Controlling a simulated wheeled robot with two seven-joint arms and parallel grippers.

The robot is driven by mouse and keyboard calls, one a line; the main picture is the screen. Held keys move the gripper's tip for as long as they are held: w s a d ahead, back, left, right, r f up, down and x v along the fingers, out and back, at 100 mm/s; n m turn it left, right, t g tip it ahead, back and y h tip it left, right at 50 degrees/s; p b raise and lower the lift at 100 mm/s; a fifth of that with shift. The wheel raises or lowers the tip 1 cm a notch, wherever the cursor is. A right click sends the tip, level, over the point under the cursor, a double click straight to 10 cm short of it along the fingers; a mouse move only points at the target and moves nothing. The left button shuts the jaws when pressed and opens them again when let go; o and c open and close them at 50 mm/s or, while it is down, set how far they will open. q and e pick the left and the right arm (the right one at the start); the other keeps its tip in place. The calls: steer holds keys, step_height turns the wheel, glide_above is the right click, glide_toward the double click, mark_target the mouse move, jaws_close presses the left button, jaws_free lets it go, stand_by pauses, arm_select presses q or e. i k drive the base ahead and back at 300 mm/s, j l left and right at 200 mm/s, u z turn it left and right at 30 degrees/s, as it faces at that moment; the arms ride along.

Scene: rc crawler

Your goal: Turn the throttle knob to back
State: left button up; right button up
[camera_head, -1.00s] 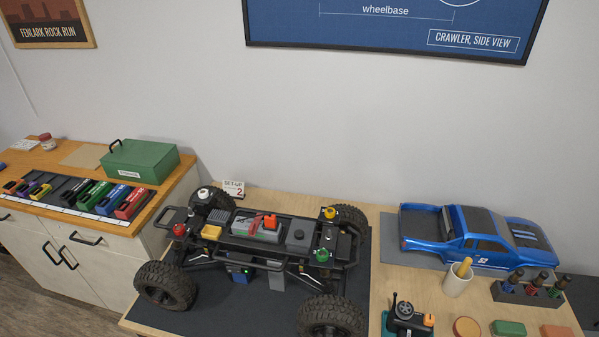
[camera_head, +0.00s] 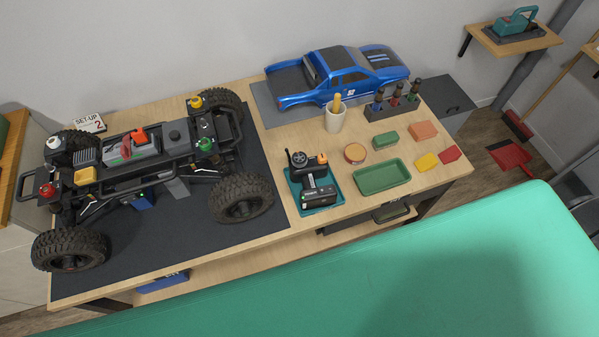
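The radio transmitter (camera_head: 318,196) lies in a teal tray (camera_head: 294,205) on the wooden workbench, right of the crawler. It has a black wheel (camera_head: 298,159) at its far end and an orange part (camera_head: 322,158) beside the wheel. I cannot tell which part is the throttle knob or how it is set. Neither of my grippers is in view.
A blue truck body (camera_head: 345,75) lies at the back on a grey mat. A cup (camera_head: 335,121), a rack of drivers (camera_head: 393,110), an empty green tray (camera_head: 382,177) and several small coloured pieces surround the transmitter. Bare wood lies along the front edge.

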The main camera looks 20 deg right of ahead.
mark_target(322, 158)
steer(key=k+l+z, duration=0.25)
steer(key=k+l, duration=0.15)
steer(key=l, duration=0.2)
steer(key=k+l+z, duration=0.1)
steer(key=l, duration=0.25)
steer(key=k+l+z, duration=0.1)
steer(key=k+l, duration=0.15)
steer(key=l, duration=0.1)
